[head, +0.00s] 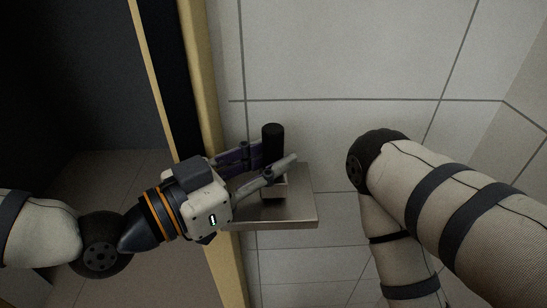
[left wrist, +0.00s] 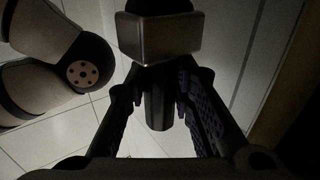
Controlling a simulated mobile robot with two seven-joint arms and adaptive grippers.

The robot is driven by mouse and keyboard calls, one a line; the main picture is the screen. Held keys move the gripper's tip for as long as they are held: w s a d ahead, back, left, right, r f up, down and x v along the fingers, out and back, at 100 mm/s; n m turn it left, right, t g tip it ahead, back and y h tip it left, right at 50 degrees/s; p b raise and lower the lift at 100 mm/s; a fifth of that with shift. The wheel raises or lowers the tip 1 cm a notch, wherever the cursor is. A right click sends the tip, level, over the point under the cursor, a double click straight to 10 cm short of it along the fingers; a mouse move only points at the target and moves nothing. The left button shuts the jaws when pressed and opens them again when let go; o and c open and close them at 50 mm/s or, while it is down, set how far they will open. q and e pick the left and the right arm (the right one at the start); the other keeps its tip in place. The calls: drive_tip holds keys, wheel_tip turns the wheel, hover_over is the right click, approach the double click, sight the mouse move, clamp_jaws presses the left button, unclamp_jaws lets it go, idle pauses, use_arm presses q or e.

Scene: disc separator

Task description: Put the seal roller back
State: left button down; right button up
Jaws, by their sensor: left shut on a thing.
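The seal roller, as I take it, is the upright black cylinder (head: 273,142) in the head view. My left gripper (head: 272,162) is shut around it. A small metal block (head: 279,189) sits just below the fingers, over the metal shelf (head: 300,215). I cannot tell whether the block is part of the roller or a holder, or whether it touches the shelf. In the left wrist view the dark cylinder (left wrist: 156,110) is between the fingers of my left gripper (left wrist: 158,92), with the metal block (left wrist: 158,38) beyond. My right gripper is out of view.
The shelf juts out beside a tan vertical frame edge (head: 205,85). A dark opening (head: 75,90) lies left of that edge. A pale tiled surface (head: 320,60) fills the background. My right arm, bent, occupies the right side; a gap separates it from the shelf.

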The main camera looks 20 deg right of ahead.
use_arm(q)
drive_tip(key=shift+a+r, duration=0.1)
drive_tip(key=shift+a, duration=0.05)
drive_tip(key=c, duration=1.7)
unclamp_jaws()
drive_tip(key=shift+w, duration=0.1)
drive_tip(key=shift+o, duration=0.2)
